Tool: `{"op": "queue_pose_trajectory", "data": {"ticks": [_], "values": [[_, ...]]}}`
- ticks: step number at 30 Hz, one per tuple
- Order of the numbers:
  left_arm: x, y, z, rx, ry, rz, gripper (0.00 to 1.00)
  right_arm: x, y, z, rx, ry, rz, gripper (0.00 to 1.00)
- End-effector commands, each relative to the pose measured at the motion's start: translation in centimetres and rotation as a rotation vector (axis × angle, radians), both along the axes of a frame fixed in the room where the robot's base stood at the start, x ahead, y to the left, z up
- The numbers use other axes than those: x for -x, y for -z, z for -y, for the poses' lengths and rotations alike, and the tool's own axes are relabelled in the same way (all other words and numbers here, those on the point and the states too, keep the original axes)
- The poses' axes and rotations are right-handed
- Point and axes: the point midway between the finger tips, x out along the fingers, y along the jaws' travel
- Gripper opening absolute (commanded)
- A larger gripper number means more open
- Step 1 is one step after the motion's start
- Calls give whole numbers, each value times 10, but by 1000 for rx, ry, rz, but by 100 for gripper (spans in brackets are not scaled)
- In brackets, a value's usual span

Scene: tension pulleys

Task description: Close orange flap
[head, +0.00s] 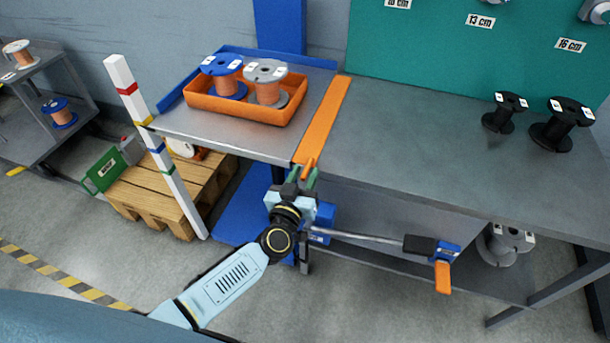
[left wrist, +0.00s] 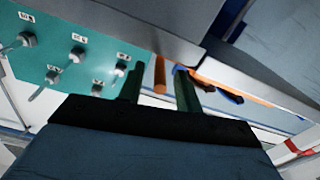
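The orange flap (head: 326,115) is a long flat strip along the right side of the grey cart top (head: 222,134), beside the workbench. A short orange peg (head: 307,168) sticks out at its near end. My left gripper (head: 303,176) is at that near end, with its green fingers pointing towards the peg. In the left wrist view the fingers (left wrist: 160,90) are apart, and an orange rod (left wrist: 159,74) shows between them with gaps on both sides. Whether the fingers touch it cannot be told. My right gripper is not in view.
An orange tray (head: 243,112) with two spools stands on the cart. The grey workbench (head: 430,150) lies close on the right, with black spools (head: 559,123) on it. A metal bar with an orange-ended handle (head: 442,275) extends below the bench. A striped post (head: 155,145) stands left.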

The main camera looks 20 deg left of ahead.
Motion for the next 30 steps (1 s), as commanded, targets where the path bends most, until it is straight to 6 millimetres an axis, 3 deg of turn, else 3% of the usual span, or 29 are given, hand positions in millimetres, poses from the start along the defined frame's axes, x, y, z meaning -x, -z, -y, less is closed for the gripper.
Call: {"op": "queue_pose_trajectory", "data": {"ticks": [14, 22, 30], "values": [[-10, -1, 1, 0, 0, 0, 34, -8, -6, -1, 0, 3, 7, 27], [-10, 0, 1, 0, 0, 0, 0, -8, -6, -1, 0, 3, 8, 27], [-10, -1, 1, 14, 0, -1, 0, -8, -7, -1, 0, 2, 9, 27]]}}
